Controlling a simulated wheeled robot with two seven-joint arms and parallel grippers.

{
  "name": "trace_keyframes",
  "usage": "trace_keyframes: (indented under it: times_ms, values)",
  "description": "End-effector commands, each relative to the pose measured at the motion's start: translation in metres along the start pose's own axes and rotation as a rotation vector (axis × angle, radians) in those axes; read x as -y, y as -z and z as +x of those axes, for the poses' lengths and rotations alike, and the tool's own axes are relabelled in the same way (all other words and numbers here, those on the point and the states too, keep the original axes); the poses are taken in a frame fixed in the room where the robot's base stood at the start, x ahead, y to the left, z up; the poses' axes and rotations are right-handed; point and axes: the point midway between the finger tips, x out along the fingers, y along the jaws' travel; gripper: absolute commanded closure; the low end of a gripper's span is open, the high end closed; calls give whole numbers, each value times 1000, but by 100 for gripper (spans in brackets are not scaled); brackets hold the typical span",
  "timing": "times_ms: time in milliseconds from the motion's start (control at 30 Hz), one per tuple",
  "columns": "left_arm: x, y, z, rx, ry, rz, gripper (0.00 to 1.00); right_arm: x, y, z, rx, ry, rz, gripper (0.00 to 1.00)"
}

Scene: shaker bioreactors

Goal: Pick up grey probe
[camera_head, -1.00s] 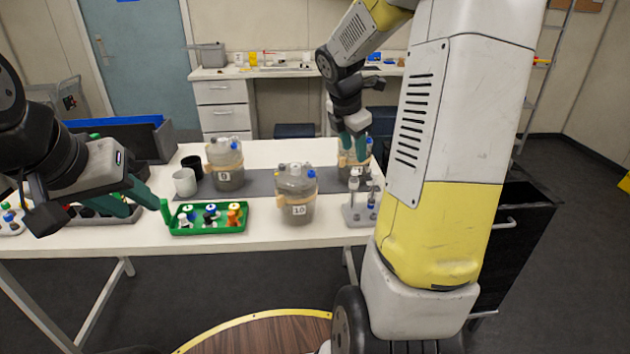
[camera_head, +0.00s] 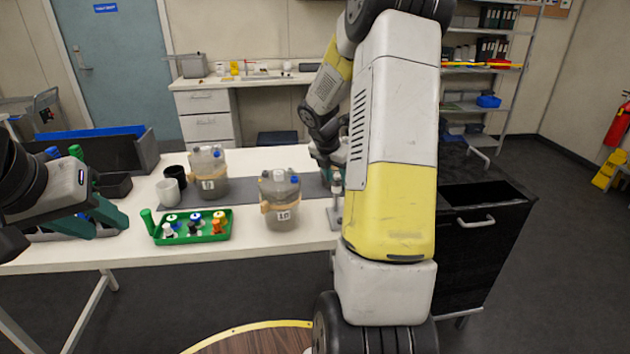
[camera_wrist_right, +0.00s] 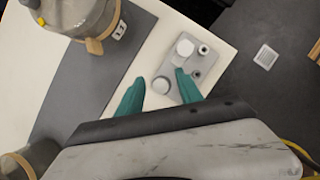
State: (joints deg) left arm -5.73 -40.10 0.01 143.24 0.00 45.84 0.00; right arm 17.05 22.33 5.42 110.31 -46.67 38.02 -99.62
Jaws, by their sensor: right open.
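The grey holder (camera_wrist_right: 206,57) with upright probes stands near the table edge in the right wrist view. In the head view, a grey probe (camera_head: 337,188) shows beside my right arm, which hides most of the holder and right gripper. My left gripper (camera_head: 98,222) is open above the table's left end.
Bioreactor 10 (camera_head: 281,205) stands left of the holder; another bioreactor (camera_head: 208,174) is behind it to the left. A green tray (camera_head: 190,236) holds several capped bottles. A black cabinet (camera_head: 481,250) is at right.

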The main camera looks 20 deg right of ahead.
Motion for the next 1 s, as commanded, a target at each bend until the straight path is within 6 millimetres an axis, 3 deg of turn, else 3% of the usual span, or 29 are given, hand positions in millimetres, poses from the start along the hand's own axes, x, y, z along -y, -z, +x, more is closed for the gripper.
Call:
trace_keyframes:
  times_ms: [133, 333, 367, 733, 1000]
  values:
    - [0, 0, 0, 0, 0, 0, 64, 0, 0, 0, 0, 0, 1, 59]
    - [0, 0, 0, 0, 0, 0, 64, 0, 0, 0, 0, 0, 1, 98]
    - [0, 0, 0, 0, 0, 0, 64, 0, 0, 0, 0, 0, 1, 100]
    - [0, 0, 0, 0, 0, 0, 64, 0, -3, -6, 1, -1, 4, 100]
    - [0, 0, 0, 0, 0, 0, 64, 0, -23, -53, 3, -2, 5, 100]
